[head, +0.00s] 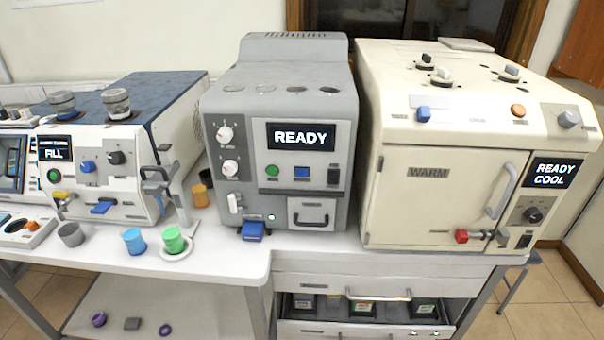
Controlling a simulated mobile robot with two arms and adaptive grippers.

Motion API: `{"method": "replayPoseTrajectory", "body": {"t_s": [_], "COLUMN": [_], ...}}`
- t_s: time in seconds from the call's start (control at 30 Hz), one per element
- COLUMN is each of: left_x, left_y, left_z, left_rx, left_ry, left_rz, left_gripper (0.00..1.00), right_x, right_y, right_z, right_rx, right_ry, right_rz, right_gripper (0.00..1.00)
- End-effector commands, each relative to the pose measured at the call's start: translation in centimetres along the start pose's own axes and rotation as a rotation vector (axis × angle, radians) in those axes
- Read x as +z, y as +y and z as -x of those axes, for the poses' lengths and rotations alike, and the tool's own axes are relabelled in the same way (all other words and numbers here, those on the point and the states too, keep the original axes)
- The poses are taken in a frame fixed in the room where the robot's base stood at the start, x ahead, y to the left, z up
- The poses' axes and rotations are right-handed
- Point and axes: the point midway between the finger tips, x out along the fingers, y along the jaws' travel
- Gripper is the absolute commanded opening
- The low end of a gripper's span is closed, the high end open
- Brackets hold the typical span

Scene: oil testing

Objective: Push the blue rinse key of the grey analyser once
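The grey analyser (230,105) stands upright on the white bench in the middle of the head view. Its screen (300,137) reads READY. Below the screen sits a small blue key (302,172), between a green round button (272,171) and a black switch (333,175). The key's label is too small to read. Nothing covers the key. A separate blue part (253,231) sticks out at the analyser's lower front. Neither of my grippers is in view.
A cream oven (455,150) stands close on the right, its screen (555,174) reading READY COOL. A white-and-blue machine (130,150) stands left. Grey (71,235), blue (134,241) and green (173,240) cups stand at the bench's front left. An open drawer (365,328) lies below.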

Motion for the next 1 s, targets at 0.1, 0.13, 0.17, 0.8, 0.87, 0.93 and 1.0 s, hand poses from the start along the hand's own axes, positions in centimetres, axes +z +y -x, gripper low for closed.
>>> {"method": "replayPoseTrajectory", "body": {"t_s": [0.1, 0.13, 0.17, 0.8, 0.87, 0.93, 1.0], "left_x": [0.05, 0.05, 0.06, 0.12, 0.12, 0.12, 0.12], "left_y": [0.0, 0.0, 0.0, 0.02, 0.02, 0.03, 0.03], "left_z": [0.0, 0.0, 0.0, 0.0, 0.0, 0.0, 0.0], "left_rx": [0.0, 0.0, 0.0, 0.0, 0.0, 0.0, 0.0], "left_ry": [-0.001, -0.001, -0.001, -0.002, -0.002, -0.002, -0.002], "left_rz": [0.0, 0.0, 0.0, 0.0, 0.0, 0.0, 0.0], "left_gripper": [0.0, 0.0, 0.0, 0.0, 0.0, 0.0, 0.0], "right_x": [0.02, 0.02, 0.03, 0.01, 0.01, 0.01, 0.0], "right_y": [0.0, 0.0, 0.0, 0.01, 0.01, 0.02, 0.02], "right_z": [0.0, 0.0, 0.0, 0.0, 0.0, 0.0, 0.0], "right_rx": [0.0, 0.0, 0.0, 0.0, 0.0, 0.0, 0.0], "right_ry": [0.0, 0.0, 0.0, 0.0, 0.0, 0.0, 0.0], "right_rz": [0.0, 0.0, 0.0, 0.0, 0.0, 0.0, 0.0], "right_gripper": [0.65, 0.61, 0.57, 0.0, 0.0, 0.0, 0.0]}}
